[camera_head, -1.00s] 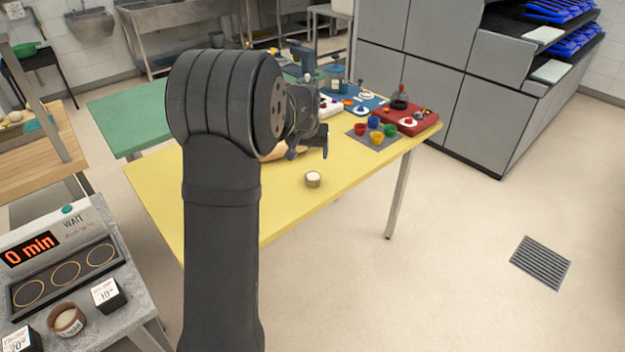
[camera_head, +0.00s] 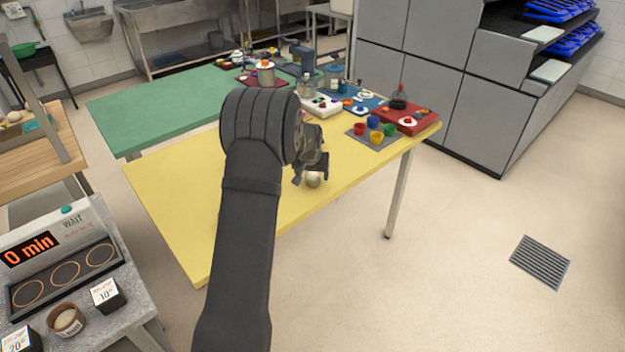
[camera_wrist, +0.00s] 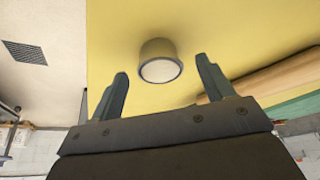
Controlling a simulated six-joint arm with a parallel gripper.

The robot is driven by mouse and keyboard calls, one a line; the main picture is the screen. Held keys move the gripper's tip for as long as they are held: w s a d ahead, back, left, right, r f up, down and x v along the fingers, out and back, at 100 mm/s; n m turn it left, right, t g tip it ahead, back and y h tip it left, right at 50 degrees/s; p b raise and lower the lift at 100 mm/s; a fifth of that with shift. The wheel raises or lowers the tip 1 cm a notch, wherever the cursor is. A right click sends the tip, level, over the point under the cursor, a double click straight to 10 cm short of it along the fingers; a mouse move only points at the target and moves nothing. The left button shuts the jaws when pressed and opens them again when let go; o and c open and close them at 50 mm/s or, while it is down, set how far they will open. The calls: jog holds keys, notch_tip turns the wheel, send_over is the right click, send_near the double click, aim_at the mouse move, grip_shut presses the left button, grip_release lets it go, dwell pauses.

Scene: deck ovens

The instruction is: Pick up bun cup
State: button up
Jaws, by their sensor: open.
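The bun cup (camera_head: 313,180) is a small beige cup with a pale content and a dark rim. It stands on the yellow table (camera_head: 190,200) near its front edge, partly hidden by my gripper in the head view. My gripper (camera_head: 312,182) is just above and beside it. In the wrist view the cup (camera_wrist: 160,62) lies ahead of and between the two fingers of my gripper (camera_wrist: 163,78), which are spread apart and empty. I see no contact with the cup.
A grey mat (camera_head: 358,136) with several coloured cups lies at the table's right end, near a red tray (camera_head: 418,122) and a blue tray (camera_head: 370,104). A green table (camera_head: 150,112) adjoins behind. The yellow table's left part is clear.

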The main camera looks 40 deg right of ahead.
jog(key=shift+x, duration=0.9)
jog(key=c, duration=1.1)
jog(key=shift+o, duration=0.2)
jog(key=shift+r, duration=0.15)
